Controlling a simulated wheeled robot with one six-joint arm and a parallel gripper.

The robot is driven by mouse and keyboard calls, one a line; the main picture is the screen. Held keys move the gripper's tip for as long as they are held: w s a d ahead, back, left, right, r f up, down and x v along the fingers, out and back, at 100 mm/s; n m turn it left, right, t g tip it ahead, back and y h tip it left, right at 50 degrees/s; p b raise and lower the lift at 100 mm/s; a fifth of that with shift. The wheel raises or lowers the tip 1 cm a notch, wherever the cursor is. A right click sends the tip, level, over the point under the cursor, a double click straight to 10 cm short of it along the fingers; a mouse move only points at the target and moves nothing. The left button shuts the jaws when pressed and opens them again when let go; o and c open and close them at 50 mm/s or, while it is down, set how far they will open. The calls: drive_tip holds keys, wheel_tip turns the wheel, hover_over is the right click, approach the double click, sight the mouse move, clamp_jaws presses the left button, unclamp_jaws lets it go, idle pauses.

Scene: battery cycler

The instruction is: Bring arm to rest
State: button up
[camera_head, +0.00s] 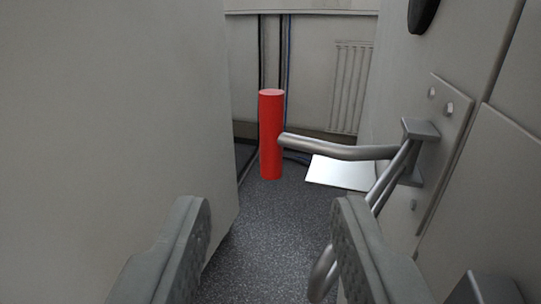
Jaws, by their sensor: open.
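My gripper (265,222) shows at the bottom of the view with its two grey padded fingers wide apart. It is open and nothing is between the fingers. Speckled dark floor shows through the gap. The rest of my arm is out of view.
A pale panel (110,120) fills the left side. On the right, a grey cabinet wall carries a metal handle (340,150) that reaches toward the middle. A red cylinder (271,135) stands upright beyond, near the handle's end. A white plate (340,173) lies behind the handle.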

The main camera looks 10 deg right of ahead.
drive_tip(key=s+a+r+n, duration=0.1)
drive_tip(key=s+a+r, duration=0.2)
drive_tip(key=a+r, duration=0.25)
drive_tip(key=s+a+r, duration=0.3)
drive_tip(key=a+r, duration=0.2)
drive_tip(key=r, duration=0.2)
drive_tip(key=s+a+r+y, duration=0.2)
drive_tip(key=s+a+r, duration=0.2)
drive_tip(key=s, duration=0.2)
drive_tip(key=s+a+r+n+y, duration=0.1)
drive_tip(key=s+a+r+y, duration=0.1)
drive_tip(key=s+a+r, duration=0.2)
drive_tip(key=shift+s+a+r+n, duration=0.3)
drive_tip(key=shift+s+a, duration=0.15)
drive_tip(key=shift+s, duration=0.8)
drive_tip(key=shift+c, duration=0.5)
drive_tip(key=shift+s, duration=0.1)
